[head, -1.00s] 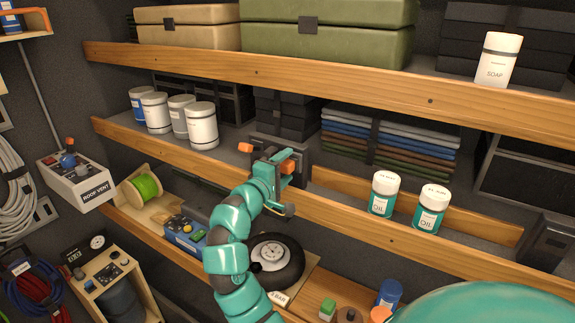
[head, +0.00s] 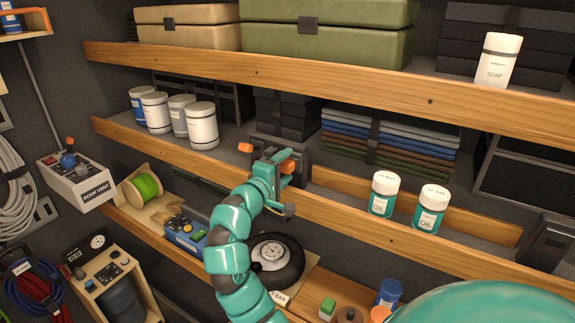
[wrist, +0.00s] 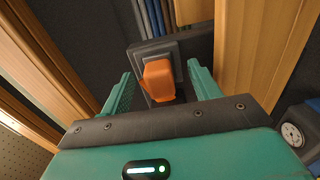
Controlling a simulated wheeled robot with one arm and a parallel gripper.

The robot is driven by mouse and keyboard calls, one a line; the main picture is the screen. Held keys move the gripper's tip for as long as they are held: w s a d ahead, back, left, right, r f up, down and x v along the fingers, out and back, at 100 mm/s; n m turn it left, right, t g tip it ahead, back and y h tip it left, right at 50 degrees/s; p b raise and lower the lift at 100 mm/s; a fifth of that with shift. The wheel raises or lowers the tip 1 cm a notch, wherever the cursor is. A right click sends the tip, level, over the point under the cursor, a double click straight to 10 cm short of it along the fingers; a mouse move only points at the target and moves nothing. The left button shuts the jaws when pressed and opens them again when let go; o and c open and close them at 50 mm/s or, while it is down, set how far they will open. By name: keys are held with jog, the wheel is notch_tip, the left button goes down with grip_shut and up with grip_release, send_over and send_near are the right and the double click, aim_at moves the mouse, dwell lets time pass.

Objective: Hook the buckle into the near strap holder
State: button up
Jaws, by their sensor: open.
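An orange piece that looks like the buckle (wrist: 158,80) stands between the two fingers of my gripper (wrist: 162,88) in the wrist view. My gripper is open, with a gap between the orange piece and each finger. Behind the orange piece is a dark grey square block (wrist: 182,48), which looks like the strap holder. I cannot tell whether the buckle is hooked in it. In the head view my gripper (head: 272,166) is at the middle shelf's front edge, and the orange piece (head: 284,166) shows at it. The fingers hide part of the contact.
Another orange piece (head: 245,147) is just left of my gripper. White jars (head: 203,125) stand to the left on the middle shelf (head: 340,217), and two oil bottles (head: 383,194) stand to the right. Folded cloths (head: 388,140) lie behind. A wheel (head: 275,259) is below.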

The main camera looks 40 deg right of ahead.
aim_at(282, 170)
grip_shut()
dwell(0.3)
jog(key=shift+a, duration=0.1)
jog(key=shift+p+v, duration=0.3)
jog(key=shift+v, duration=2.65)
jog(key=shift+f, duration=0.1)
